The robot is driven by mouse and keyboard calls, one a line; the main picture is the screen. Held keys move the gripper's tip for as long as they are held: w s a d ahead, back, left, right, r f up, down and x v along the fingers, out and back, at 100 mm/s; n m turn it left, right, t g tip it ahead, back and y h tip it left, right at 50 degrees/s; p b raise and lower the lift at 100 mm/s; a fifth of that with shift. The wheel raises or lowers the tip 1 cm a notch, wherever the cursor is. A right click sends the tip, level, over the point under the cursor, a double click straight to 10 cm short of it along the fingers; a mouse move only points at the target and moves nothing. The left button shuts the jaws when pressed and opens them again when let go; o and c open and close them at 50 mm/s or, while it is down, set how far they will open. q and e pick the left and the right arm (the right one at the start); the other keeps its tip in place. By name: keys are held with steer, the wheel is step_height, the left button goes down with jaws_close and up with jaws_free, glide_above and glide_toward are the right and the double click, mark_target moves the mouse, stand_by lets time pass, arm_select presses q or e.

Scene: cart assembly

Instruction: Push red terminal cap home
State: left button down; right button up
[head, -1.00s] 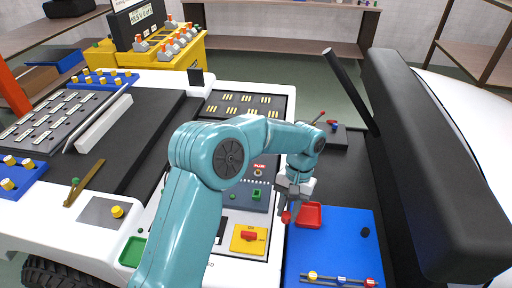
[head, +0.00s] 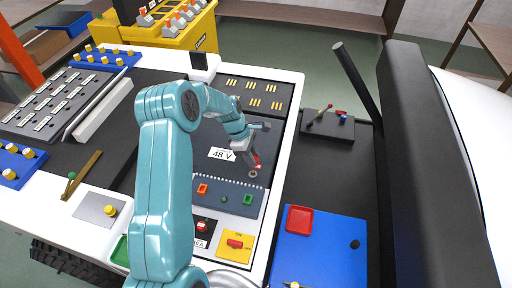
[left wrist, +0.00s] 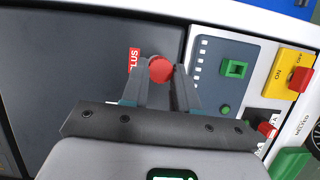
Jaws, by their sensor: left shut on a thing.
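My left gripper (head: 249,153) is shut on the red terminal cap (head: 257,162), over the dark battery top. A small ringed terminal (head: 253,173) shows just below the cap in the head view. I cannot tell whether the cap touches it. In the left wrist view the round red cap (left wrist: 160,68) sits between the tips of the two fingers (left wrist: 163,78). A red PLUS label (left wrist: 134,60) lies to its left. The terminal is hidden there. My right gripper is not in view.
The "48 V" label (head: 221,154) lies left of the gripper. A grey strip with orange and green parts (head: 222,195) and a yellow ON/OFF switch plate (head: 236,246) are nearer. The red tray (head: 299,219) on the blue mat (head: 325,250) is empty.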

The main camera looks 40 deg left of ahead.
arm_select(q)
steer(key=shift+s+a+r, duration=0.15)
steer(key=shift+a, duration=0.2)
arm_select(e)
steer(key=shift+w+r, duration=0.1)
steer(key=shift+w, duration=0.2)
arm_select(q)
step_height(320, 180, down, 2)
steer(key=shift+s+f+b, duration=0.1)
steer(key=shift+b, duration=0.75)
steer(key=shift+f+b, duration=0.9)
steer(key=shift+f, duration=0.45)
steer(key=shift+r, duration=0.2)
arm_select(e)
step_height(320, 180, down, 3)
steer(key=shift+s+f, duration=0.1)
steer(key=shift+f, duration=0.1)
